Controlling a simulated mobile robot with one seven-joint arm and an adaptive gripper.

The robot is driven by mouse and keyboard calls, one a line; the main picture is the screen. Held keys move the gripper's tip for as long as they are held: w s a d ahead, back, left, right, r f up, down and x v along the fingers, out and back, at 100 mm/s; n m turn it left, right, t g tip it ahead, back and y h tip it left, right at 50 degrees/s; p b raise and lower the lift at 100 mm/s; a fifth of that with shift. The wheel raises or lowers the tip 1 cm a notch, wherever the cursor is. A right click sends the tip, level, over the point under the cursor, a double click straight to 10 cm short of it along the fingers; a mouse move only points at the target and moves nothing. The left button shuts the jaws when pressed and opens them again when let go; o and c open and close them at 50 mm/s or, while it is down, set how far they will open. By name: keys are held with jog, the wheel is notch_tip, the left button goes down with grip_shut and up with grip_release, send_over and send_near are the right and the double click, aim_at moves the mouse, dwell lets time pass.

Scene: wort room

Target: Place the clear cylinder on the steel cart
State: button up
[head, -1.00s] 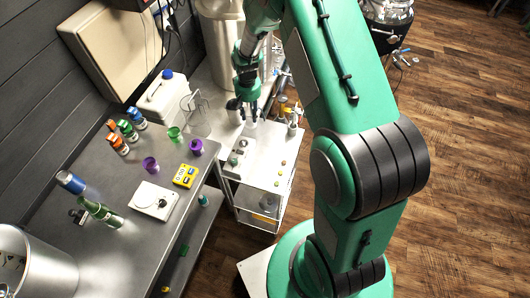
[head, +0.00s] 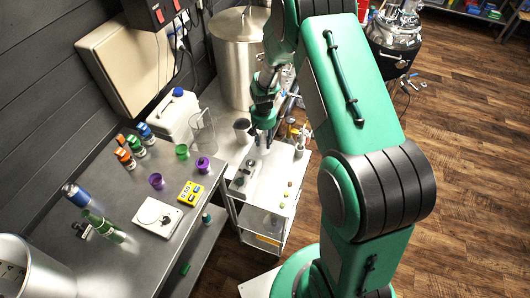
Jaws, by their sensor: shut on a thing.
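My gripper (head: 263,143) points down over the back part of the steel cart (head: 268,203). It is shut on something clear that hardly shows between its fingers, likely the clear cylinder. I cannot tell whether its bottom touches the cart top. The cart is pale, with an open lower shelf, and stands against the right end of the steel bench.
A grey device (head: 239,181) and several small items occupy the cart top; bottles stand at its back right. A clear jug (head: 204,133) stands left of the gripper, near a white canister (head: 181,115). The cart's front middle is fairly clear.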

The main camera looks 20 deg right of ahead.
aim_at(264, 132)
jog(key=shift+f, duration=1.2)
jog(key=shift+f, duration=1.85)
jog(key=shift+f, duration=0.15)
jog(key=o, duration=1.2)
notch_tip(264, 132, up, 12)
jog(key=shift+r, duration=0.15)
